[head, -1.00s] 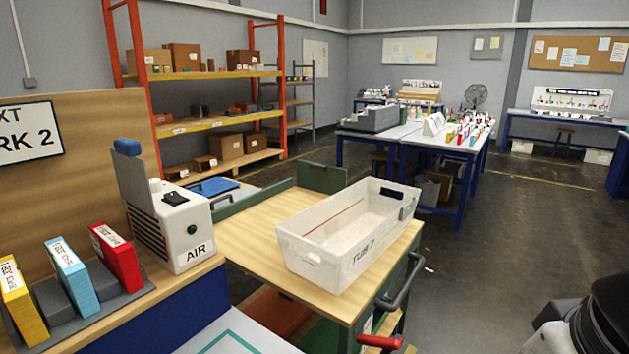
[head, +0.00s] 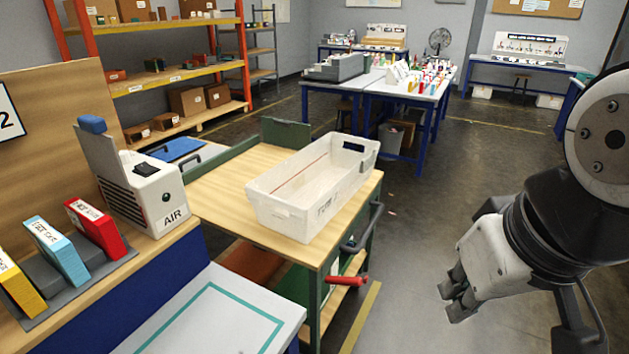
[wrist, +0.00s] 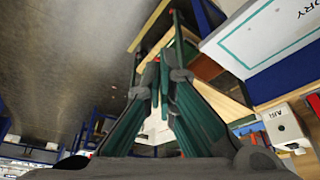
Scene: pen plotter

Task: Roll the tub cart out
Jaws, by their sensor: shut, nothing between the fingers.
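The tub cart (head: 225,191) has a wooden top, a green frame and a lower shelf. A dark bar handle (head: 364,232) is on its right side, and a red-gripped lever (head: 347,281) sticks out below it. A white tub (head: 292,213) marked TUB rests on the top. My gripper (head: 453,300) is to the right of the cart, shut and empty, apart from the handle and lever. In the wrist view my gripper's fingers (wrist: 157,85) point toward the cart, which shows tilted and partly hidden behind them.
A bench with an AIR unit (head: 150,200) and coloured boxes is at the left. A white panel with a green outline (head: 215,318) lies close in front of the cart. Blue tables (head: 395,85) stand behind. Grey floor (head: 430,210) is open to the right, with a yellow line.

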